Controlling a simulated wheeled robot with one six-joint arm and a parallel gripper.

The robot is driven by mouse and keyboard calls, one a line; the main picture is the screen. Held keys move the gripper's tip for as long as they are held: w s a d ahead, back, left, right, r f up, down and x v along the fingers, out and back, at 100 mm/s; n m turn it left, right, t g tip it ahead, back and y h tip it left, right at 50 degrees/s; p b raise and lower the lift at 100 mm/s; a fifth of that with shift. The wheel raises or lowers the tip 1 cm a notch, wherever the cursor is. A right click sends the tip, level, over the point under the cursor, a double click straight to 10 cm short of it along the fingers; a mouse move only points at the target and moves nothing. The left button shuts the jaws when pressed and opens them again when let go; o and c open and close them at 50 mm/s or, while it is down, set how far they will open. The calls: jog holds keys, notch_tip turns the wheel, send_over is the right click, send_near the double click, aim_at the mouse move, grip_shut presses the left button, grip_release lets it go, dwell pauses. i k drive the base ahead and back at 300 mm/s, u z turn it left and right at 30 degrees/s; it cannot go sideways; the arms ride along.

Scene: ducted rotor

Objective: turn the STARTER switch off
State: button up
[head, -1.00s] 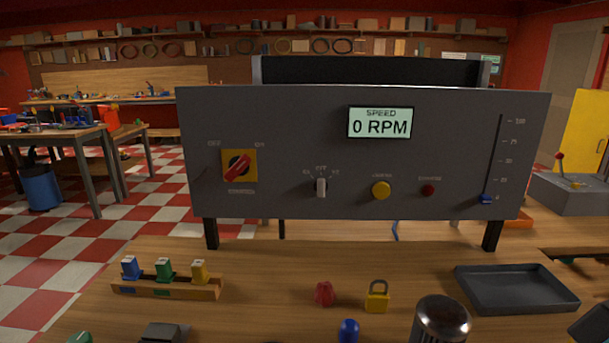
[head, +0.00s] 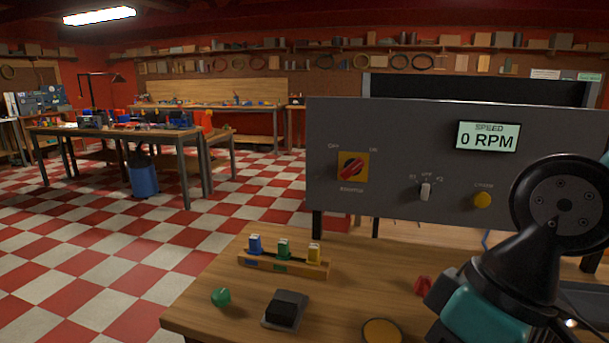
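The STARTER switch (head: 352,166) is a red rotary handle on a yellow plate at the left of the grey panel (head: 400,130). Its handle lies diagonally, from lower left to upper right, in line with the ON label at the upper right. The OFF label is at the upper left. The speed display (head: 487,136) reads 0 RPM. Parts of my arm show at the lower right, in front of the panel and bench, well to the right of the switch. I cannot make out my gripper's fingers.
On the wooden bench (head: 215,270) are a rack of blue, green and yellow pieces (head: 283,267), a green knob (head: 221,297) and a black block (head: 286,311). A selector (head: 426,191) and a yellow button (head: 482,200) sit right of the switch. Open floor lies left.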

aim_at(352, 166)
jog(key=k, duration=1)
jog(key=u, duration=0.55)
jog(key=i, duration=0.9)
jog(key=z, duration=0.95)
jog(key=i, duration=0.7)
jog(key=z, duration=0.75)
